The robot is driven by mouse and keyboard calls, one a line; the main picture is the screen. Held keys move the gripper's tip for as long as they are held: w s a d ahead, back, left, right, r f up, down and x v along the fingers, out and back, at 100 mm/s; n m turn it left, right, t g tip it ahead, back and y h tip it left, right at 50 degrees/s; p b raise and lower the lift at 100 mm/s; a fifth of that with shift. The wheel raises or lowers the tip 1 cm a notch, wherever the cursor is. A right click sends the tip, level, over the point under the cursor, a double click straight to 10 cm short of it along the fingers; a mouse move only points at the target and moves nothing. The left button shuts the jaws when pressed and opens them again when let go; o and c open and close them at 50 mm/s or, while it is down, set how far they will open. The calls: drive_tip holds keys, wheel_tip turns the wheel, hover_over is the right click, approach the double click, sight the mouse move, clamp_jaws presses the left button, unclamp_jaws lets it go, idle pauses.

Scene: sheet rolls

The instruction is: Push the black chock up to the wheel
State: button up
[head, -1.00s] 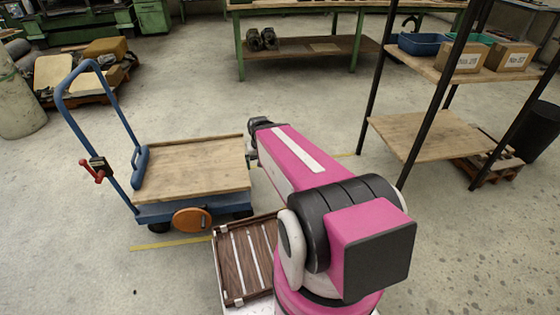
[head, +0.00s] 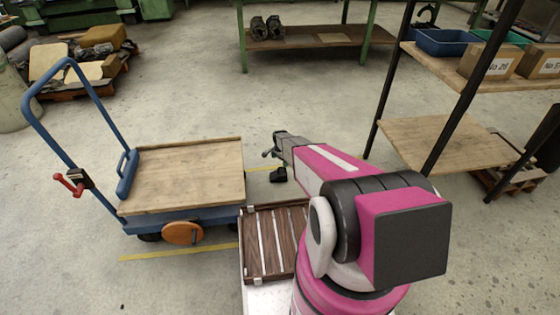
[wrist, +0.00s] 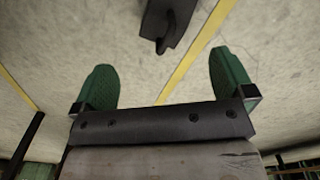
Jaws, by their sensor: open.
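The black chock (head: 279,174) sits on the floor right of the cart, near a yellow floor line. In the wrist view the chock (wrist: 170,22) has a raised handle and is cut off by the top edge. My gripper (head: 272,152) is near and above the chock in the head view. In the wrist view its green-padded fingers (wrist: 163,82) are spread and empty, and the chock lies beyond them, not between the pads. The blue cart (head: 185,216) has a wooden deck.
An orange disc (head: 182,233) is on the cart's near side. A slatted brown tray (head: 262,265) lies on my base. A shelf with a wooden lower board (head: 440,145) stands to the right. The floor between cart and shelf is mostly clear.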

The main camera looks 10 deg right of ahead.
sight(280, 174)
wheel_tip(280, 174, down, 11)
drive_tip(key=shift+r, duration=0.1)
idle(0.5)
drive_tip(key=c, duration=1.1)
drive_tip(key=shift+a, duration=0.1)
